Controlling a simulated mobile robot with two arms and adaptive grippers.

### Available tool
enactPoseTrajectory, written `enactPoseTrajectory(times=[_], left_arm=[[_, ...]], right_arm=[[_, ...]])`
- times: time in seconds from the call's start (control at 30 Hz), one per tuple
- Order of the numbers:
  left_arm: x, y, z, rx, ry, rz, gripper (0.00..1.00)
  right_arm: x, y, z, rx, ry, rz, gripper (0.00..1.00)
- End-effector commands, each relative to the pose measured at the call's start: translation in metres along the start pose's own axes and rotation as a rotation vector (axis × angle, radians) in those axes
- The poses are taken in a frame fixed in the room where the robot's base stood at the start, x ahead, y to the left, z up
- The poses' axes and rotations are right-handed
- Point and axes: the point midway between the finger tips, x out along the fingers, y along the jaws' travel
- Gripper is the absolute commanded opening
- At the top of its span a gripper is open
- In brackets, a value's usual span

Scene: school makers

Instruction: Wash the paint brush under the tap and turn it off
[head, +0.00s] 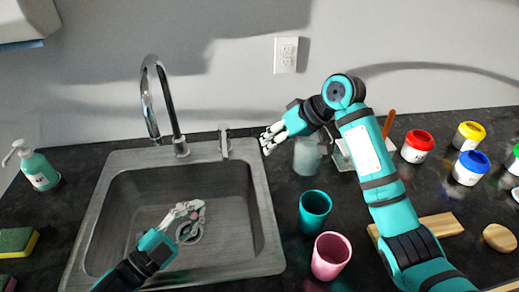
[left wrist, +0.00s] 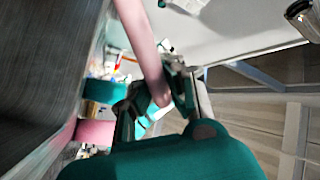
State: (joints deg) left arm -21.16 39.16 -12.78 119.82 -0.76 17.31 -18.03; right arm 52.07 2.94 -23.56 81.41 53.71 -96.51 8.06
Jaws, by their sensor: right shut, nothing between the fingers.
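The tap (head: 160,105) arches over the left part of the metal sink (head: 262,235), and no water stream shows from its spout. Its lever (head: 224,142) stands upright on the sink's back rim. My left gripper (head: 186,218) is low over the sink basin. In the left wrist view it is shut on a pinkish rod (left wrist: 143,50), which looks like the paint brush's handle; the bristles cannot be made out. My right gripper (head: 268,142) is shut and empty, to the right of the lever and apart from it.
A clear jar (head: 307,157), a teal cup (head: 315,207) and a pink cup (head: 331,256) stand right of the sink. Paint pots (head: 417,146) and wood pieces (head: 437,226) lie farther right. A soap bottle (head: 38,168) and sponges (head: 16,241) are left.

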Motion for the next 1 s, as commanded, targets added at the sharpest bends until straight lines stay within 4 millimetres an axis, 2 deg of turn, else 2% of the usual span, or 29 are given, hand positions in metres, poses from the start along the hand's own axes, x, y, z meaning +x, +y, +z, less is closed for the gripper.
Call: enactPoseTrajectory(times=[0.13,0.53,1.0], left_arm=[[0.000,0.000,0.000,0.000,0.000,0.000,0.00],[0.001,-0.002,-0.002,0.000,0.000,0.000,0.00],[0.009,-0.035,-0.031,0.000,0.000,0.000,0.00]], right_arm=[[-0.011,-0.001,0.001,0.000,0.000,0.002,0.00],[-0.014,-0.002,0.000,0.000,0.000,0.001,0.00],[-0.047,-0.022,-0.021,0.000,-0.001,0.000,0.00]])
